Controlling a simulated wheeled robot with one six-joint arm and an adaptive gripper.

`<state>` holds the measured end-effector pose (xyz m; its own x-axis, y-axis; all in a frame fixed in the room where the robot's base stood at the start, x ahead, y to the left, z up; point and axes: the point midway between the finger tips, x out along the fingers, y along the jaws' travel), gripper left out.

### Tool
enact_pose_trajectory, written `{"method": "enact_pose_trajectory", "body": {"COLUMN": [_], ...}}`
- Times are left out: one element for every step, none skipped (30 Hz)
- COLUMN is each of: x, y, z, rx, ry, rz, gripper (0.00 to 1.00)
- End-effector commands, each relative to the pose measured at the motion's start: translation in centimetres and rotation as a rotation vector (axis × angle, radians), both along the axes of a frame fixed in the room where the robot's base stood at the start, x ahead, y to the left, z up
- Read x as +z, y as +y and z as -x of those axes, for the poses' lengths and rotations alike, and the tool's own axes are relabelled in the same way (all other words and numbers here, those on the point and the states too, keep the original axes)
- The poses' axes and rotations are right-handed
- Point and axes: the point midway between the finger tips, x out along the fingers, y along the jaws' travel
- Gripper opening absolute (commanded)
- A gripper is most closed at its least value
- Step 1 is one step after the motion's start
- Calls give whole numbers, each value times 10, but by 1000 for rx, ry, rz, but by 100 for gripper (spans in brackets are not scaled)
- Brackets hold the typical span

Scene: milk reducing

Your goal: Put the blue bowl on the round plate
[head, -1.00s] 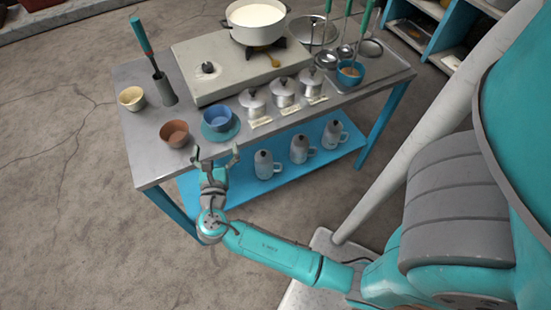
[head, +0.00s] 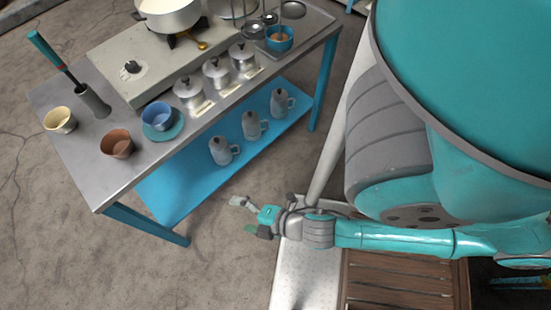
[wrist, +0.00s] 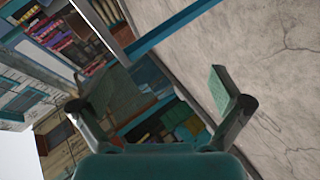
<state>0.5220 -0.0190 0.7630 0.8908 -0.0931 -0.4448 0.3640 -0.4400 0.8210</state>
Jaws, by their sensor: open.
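The blue bowl (head: 158,114) sits upright on the round teal plate (head: 176,130) near the front edge of the metal table, in the head view. My gripper (head: 241,217) is well away from the bowl, low and to its right, in front of the table and beside my base. It is open and empty. In the wrist view my gripper (wrist: 160,95) shows its two fingers spread apart with nothing between them; neither the bowl nor the plate shows there.
A brown bowl (head: 117,144) and a cream bowl (head: 60,120) stand left of the plate. A stove (head: 150,75) with a white pot (head: 168,14) is behind. Lidded metal pots (head: 188,92) stand to the right. Grey jugs (head: 220,151) stand on the blue lower shelf (head: 185,185).

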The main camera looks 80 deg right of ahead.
Motion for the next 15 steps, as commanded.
{"method": "enact_pose_trajectory", "body": {"x": [10, 17, 28, 36, 44, 55, 64, 72, 82, 90, 96, 104, 109, 113, 117], "y": [6, 9, 13, 16, 18, 20, 21, 22, 22, 22, 22, 22, 21, 21, 20], "z": [18, 26, 37, 44, 51, 60, 66, 71, 77, 81, 85, 89, 91, 93, 95], "rx": [-28, -47, -73, -94, -116, -146, -167, -189, -215, -234, -251, -272, -284, -295, -306], "ry": [-16, -30, -51, -65, -81, -100, -115, -128, -146, -160, -171, -184, -195, -203, -211], "rz": [-123, -200, -305, -382, -459, -557, -626, -692, -771, -825, -874, -930, -965, -995, -1026], "gripper": [100, 100, 100, 100, 100, 100, 100, 100, 100, 100, 100, 100, 100, 100, 100]}}
